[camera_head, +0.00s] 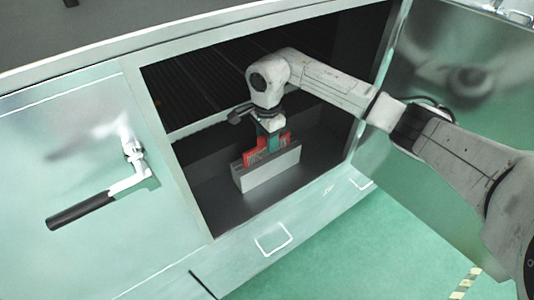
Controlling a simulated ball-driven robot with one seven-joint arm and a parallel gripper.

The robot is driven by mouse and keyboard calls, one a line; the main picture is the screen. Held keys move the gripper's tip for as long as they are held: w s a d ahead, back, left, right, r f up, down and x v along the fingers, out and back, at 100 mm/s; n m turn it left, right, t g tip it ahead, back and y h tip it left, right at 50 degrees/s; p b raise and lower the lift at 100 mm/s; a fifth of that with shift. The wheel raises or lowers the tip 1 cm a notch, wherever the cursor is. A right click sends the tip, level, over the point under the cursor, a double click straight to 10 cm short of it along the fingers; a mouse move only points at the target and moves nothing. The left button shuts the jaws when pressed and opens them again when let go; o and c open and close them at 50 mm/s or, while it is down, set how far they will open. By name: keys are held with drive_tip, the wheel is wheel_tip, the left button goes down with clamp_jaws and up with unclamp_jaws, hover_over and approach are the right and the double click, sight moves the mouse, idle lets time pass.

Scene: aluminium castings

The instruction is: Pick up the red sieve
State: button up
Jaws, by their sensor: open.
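The red sieve (254,157) shows as red, partly hidden pieces at and behind the top of a light grey block-like holder (270,173) inside the open cabinet. A teal piece (274,146) sits between the red parts, below my gripper. My gripper (271,134) points down right over the red and teal pieces. Its jaws are open. The fingertips are small and partly hidden, so I cannot tell whether they touch or straddle the sieve.
The cabinet has a dark upper rack (205,88) and a dark lower floor (225,204). Its open door (455,85) is at the right, close to my arm. A closed door with a black handle (82,210) is at the left. Green floor (400,240) lies in front.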

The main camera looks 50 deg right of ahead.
clamp_jaws()
idle(1.3)
